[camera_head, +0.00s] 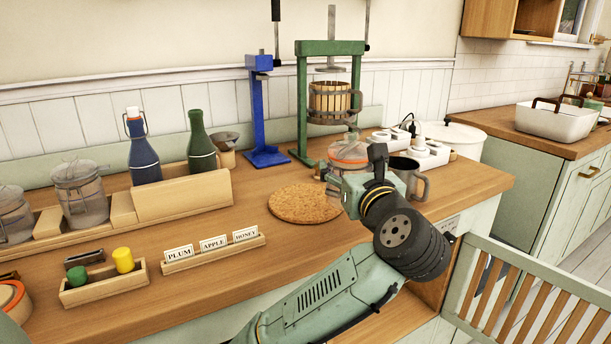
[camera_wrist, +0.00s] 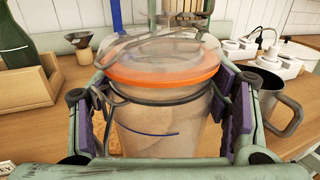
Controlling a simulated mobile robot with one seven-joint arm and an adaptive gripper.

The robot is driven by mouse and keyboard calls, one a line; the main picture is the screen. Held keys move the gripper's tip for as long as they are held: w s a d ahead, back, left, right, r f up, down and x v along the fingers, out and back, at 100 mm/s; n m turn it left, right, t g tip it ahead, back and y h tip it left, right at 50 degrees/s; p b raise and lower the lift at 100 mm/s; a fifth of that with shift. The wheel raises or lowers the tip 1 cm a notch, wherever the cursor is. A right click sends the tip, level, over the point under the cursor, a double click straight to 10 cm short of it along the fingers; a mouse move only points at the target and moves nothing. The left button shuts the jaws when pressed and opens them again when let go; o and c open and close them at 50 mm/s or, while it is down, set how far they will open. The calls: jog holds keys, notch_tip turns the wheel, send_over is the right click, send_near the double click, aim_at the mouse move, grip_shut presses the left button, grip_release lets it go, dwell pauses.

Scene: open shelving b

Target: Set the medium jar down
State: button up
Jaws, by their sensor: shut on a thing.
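The medium jar (camera_wrist: 165,110) is a clear glass jar with a glass lid, an orange seal ring and a wire clasp. It fills the middle of the wrist view, upright, between the purple pads of my gripper (camera_wrist: 168,112), which is shut on it. In the head view the jar's lid and orange ring (camera_head: 348,153) show above my gripper (camera_head: 345,180), behind my wrist. The jar is at the right of a round cork mat (camera_head: 303,203) on the wooden counter. My arm hides the jar's base, so I cannot tell whether it touches the counter.
A metal mug (camera_head: 410,178) stands close to the right of the jar. A green press (camera_head: 328,100) and a blue stand (camera_head: 262,110) are behind. Label cards (camera_head: 213,246) and a bottle rack (camera_head: 185,197) are left. The cork mat is bare.

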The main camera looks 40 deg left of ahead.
jog(key=shift+w+a+f+p, duration=0.4)
jog(key=shift+a+f, duration=0.35)
jog(key=shift+a, duration=1.25)
jog(key=shift+w+a+f+p, duration=0.3)
jog(key=shift+a+f+p, duration=0.35)
jog(key=shift+a, duration=1.3)
jog(key=shift+w+a+f+p, duration=0.35)
jog(key=shift+a+f, duration=0.5)
jog(key=shift+a, duration=1.15)
jog(key=shift+f, duration=0.1)
jog(key=shift+f, duration=0.15)
jog(key=o, duration=1.7)
